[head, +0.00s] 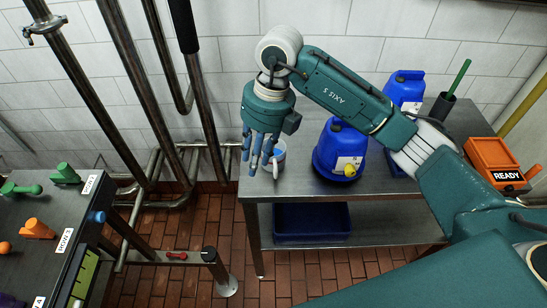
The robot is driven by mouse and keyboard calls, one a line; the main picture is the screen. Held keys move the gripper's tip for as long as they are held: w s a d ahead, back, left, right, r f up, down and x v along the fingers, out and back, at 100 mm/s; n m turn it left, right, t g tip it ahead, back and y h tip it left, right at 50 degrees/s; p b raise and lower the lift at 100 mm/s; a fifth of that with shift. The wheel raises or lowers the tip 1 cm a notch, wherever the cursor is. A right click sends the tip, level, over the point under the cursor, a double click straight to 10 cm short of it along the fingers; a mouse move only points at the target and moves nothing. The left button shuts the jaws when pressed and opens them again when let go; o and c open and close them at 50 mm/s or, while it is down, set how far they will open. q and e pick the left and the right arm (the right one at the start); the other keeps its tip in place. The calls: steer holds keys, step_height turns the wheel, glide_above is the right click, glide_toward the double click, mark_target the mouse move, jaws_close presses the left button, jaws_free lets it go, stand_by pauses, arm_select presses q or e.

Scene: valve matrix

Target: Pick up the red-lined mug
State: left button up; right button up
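A small pale mug (279,153) stands at the left end of the steel table. It is partly hidden behind the fingers of my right gripper, and a light curved part that looks like its handle shows below. I cannot make out a red lining. My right gripper (261,160) is a teal hand with blue fingers pointing straight down, in front of and just left of the mug. Its fingers look extended, not curled; whether they touch the mug I cannot tell. My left gripper is not in view.
On the steel table (300,186) stand a blue jug (334,150), another blue container (405,88) behind it and an orange READY box (492,162). A blue bin (311,222) sits on the lower shelf. Pipes (130,90) rise at the left, near a panel (45,215) with colored handles.

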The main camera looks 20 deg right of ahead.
steer(key=m+h, duration=0.1)
steer(key=h, duration=0.1)
glide_above(276, 168)
step_height(276, 168, down, 9)
steer(key=shift+f+p, duration=0.15)
steer(key=shift+p, duration=0.9)
steer(key=shift+f, duration=0.15)
jaws_close()
